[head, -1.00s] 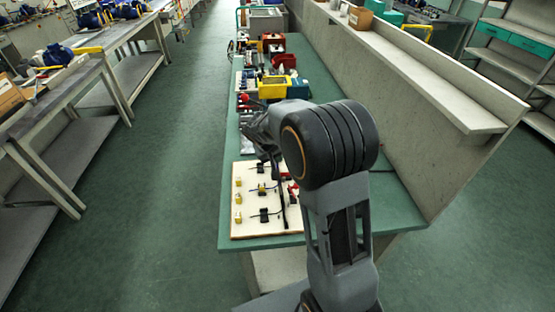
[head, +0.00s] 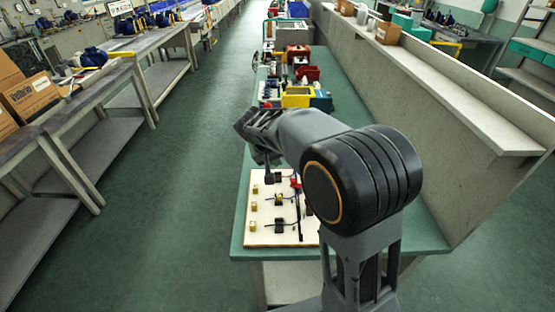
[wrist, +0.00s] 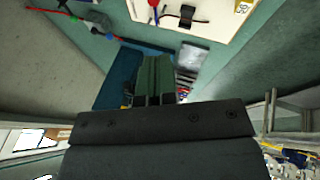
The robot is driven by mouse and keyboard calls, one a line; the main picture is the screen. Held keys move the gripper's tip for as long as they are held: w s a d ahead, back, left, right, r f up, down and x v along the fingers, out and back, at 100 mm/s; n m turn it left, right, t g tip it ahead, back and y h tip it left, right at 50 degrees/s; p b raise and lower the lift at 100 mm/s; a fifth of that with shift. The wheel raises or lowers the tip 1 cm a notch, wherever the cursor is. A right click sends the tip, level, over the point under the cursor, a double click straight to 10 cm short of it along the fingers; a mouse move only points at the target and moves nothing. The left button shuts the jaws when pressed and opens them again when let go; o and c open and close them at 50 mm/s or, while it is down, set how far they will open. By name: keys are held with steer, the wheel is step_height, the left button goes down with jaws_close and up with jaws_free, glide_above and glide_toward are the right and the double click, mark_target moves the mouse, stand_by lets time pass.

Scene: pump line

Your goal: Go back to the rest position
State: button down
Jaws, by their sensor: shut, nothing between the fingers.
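My gripper (head: 260,150) shows in the head view at the far end of my bent arm, above the table and beyond the white board. It is small and dark there, partly hidden by its own wrist. In the wrist view my gripper (wrist: 157,75) shows its fingers together with nothing between them. The white board (head: 266,236) lies at the near end of the green table (head: 430,240) and carries small yellow blocks, black clips and dark cables. Its edge (wrist: 215,35) also shows at the top of the wrist view. My arm hides the board's right side.
A yellow bin (head: 297,97) and a red bin (head: 308,73) stand farther along the table. A long pale ledge (head: 470,115) runs along the right. Grey benches with cardboard boxes (head: 32,95) stand on the left. The green floor aisle (head: 180,190) between is clear.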

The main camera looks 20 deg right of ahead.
steer(key=s+r+y+p, duration=0.1)
steer(key=s+y, duration=0.3)
steer(key=s, duration=1.7)
steer(key=shift+d+r+n+t+y, duration=0.3)
steer(key=shift+r+n, duration=0.1)
steer(key=shift+r, duration=0.2)
